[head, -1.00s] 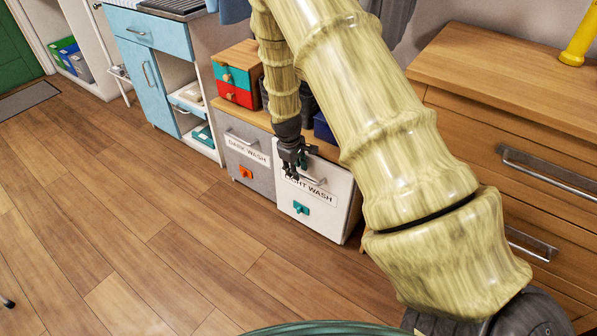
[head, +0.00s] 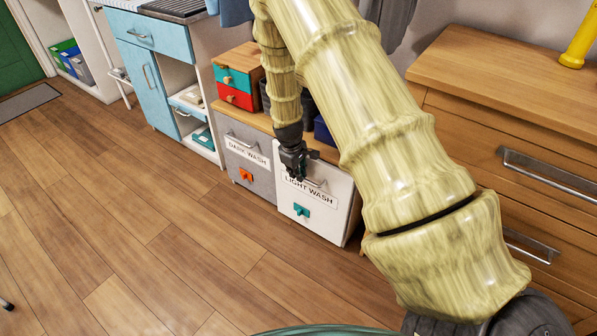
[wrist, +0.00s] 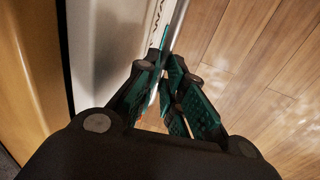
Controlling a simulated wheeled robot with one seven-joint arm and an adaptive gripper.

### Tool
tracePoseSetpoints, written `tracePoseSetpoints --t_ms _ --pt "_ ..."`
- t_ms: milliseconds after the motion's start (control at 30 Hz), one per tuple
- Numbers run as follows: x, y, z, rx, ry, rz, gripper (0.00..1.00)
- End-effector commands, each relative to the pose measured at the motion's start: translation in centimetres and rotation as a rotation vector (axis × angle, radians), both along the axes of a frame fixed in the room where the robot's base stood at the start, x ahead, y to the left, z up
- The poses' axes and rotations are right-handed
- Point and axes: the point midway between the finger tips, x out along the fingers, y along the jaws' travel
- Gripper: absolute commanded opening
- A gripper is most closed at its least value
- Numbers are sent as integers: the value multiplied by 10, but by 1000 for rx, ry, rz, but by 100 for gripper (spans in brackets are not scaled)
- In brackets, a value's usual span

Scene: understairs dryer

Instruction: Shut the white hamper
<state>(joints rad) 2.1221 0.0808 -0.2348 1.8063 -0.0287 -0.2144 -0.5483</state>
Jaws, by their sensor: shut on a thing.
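The white hamper (head: 316,216) has a front labelled LIGHT WASH, a grey bar handle (head: 316,182) and a teal tag. Its front stands slightly proud of the wooden unit at the right; how far it is open is hard to tell. My gripper (head: 297,174) is at the top of this front, at the left part of the handle. In the wrist view my gripper (wrist: 166,95) has its teal-padded fingers close together beside the white front (wrist: 105,50). The fingers look shut on the handle, whose held part is mostly hidden.
The grey DARK WASH hamper (head: 249,166) stands directly left, with a small drawer box (head: 236,78) above it. A wooden chest of drawers (head: 500,120) stands at the right. The wooden floor (head: 150,240) in front is clear.

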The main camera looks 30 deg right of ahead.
Motion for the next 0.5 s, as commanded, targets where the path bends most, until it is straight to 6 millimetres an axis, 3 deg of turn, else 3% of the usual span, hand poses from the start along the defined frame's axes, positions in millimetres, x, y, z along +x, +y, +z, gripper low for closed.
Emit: tracePoseSetpoints --t_ms 300,500 --pt "9 -22 3 -1 -1 0 0" --pt "10 -26 2 -4 -4 -2 0"
